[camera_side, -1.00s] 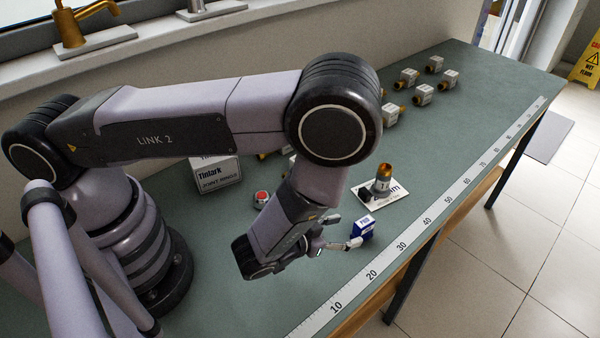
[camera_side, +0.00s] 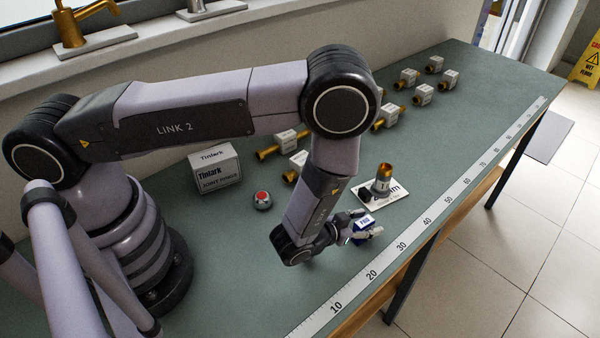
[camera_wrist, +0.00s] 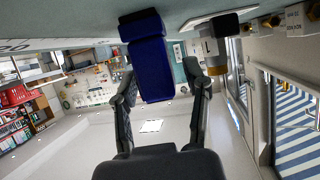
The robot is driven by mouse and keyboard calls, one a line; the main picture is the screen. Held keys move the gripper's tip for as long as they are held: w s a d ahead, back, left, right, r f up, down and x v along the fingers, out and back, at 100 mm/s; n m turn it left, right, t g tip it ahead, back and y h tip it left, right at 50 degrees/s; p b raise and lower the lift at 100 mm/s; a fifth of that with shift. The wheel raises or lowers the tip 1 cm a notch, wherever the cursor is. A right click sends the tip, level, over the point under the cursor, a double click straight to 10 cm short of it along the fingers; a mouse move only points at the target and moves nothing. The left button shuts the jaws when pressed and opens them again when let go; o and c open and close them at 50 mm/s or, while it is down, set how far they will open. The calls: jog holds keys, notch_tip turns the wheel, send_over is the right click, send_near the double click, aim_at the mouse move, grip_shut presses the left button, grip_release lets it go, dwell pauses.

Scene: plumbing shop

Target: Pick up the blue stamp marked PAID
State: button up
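The blue stamp (camera_side: 365,221) stands on the green bench near the ruler strip, with a pale label on top that seems to read PAID. In the wrist view the blue stamp (camera_wrist: 152,68) shows as a dark blue block. My gripper (camera_side: 361,234) is low at the stamp, with a finger on each side of it. In the wrist view my gripper (camera_wrist: 160,82) is open, the stamp between the fingers. The left finger is close to or against the stamp; a gap shows at the right finger. The stamp's lower part is partly hidden in the side view.
A brass and grey cylinder (camera_side: 382,180) stands on a white card (camera_side: 396,199) just beyond the stamp. A red-topped button (camera_side: 262,200) and a Tinlark box (camera_side: 217,170) are to the left. Several tagged brass fittings (camera_side: 423,94) lie farther back. The ruler strip (camera_side: 405,247) runs along the front edge.

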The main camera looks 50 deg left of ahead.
grip_shut()
jog(key=shift+r, duration=0.1)
